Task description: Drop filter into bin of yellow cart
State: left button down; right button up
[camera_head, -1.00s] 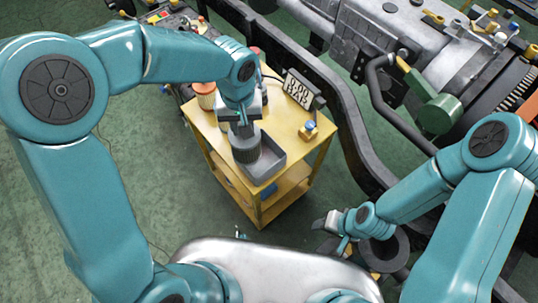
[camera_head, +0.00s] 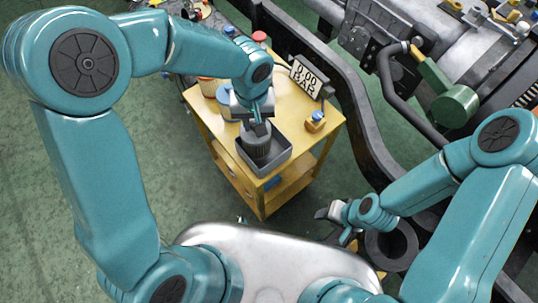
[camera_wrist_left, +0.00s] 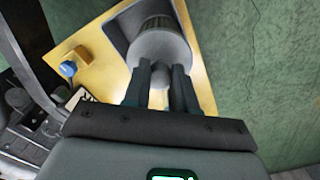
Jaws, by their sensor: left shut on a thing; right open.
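The filter (camera_head: 257,143) is a dark grey ribbed cylinder. My left gripper (camera_head: 258,122) is shut on its top and holds it upright over or in the grey bin (camera_head: 283,163) on the yellow cart (camera_head: 325,128). I cannot tell whether the filter touches the bin floor. In the left wrist view the filter (camera_wrist_left: 160,45) is between the two dark fingers (camera_wrist_left: 160,88), with the bin (camera_wrist_left: 124,27) around and beside it. My right gripper (camera_head: 333,217) is open and empty at the lower right, away from the cart.
On the cart stand a display reading 0.00 BAR (camera_head: 305,75), a small blue-topped yellow block (camera_head: 315,121) and a container partly hidden by my left arm. A black chassis rail (camera_head: 352,100) runs close along the cart's right side. Green floor (camera_head: 190,180) is free on the left.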

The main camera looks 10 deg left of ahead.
pick_arm(q)
jog(key=shift+w+d, duration=0.1)
jog(key=c, duration=0.8)
grip_release()
notch_tip(320, 180, up, 16)
jog(key=shift+r, duration=0.15)
